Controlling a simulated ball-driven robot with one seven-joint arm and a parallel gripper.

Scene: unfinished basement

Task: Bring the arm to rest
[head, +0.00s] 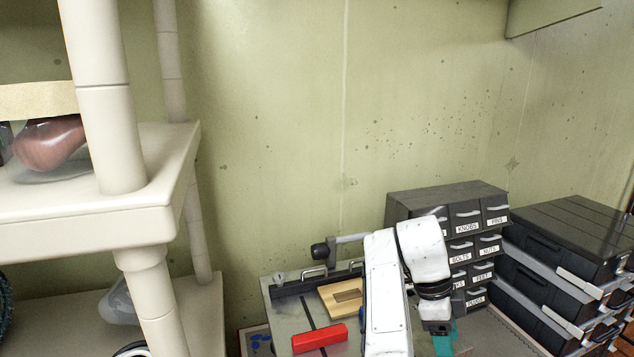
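My white arm rises from the bottom edge in the head view, bends at the top and comes down on the right side. My gripper (438,327) is at its lower end, pointing down, small and partly in shadow. A teal piece (443,344) shows just under it; I cannot tell if the gripper touches or holds it. The fingertips are not clear. The arm stands in front of the workbench and the drawer cabinet and hides parts of both.
A grey worktop (283,312) holds a red block (319,339) and a wooden piece with a slot (332,302). A labelled drawer cabinet (420,197) stands behind the arm. Stacked black cases (575,225) are at right. A cream shelf unit (95,215) stands at left.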

